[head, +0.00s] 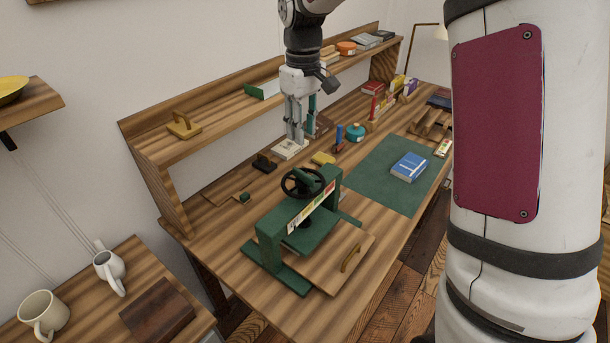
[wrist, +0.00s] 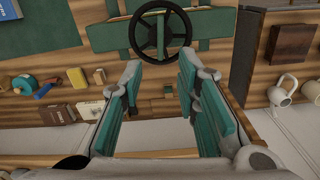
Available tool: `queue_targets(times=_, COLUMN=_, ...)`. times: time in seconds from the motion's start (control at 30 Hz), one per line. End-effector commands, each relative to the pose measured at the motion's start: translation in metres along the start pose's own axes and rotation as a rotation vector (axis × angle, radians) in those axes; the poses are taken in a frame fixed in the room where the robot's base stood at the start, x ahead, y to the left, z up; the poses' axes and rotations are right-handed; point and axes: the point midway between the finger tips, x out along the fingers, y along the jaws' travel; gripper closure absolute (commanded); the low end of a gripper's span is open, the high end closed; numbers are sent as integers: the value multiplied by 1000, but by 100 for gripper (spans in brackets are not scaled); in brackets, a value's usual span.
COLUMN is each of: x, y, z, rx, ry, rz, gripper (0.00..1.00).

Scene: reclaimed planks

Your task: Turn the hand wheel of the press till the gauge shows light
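The green press (head: 268,236) stands on the plank workbench (head: 210,249). Its black hand wheel (head: 308,183) sits on top, and it also shows at the top of the wrist view (wrist: 160,34). A coloured gauge strip (head: 312,207) runs along the press's top beam; its reading is too small to tell. My gripper (head: 298,138) is above the back of the bench, behind the wheel and apart from it. In the wrist view its teal-padded fingers (wrist: 158,88) are spread wide with nothing between them.
A green mat (head: 385,190) with a blue book (head: 408,167) lies right of the press. A wooden board (head: 338,262) with a handle is at its front. Small blocks and a teal pot (head: 355,132) stand behind. A shelf (head: 222,118) runs along the back.

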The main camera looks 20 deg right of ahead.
Motion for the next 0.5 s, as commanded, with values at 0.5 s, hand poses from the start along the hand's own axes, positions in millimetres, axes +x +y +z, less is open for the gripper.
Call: queue_targets(times=0.5, x=96, y=-1, z=2, rx=1, ry=-2, rz=-3, gripper=71)
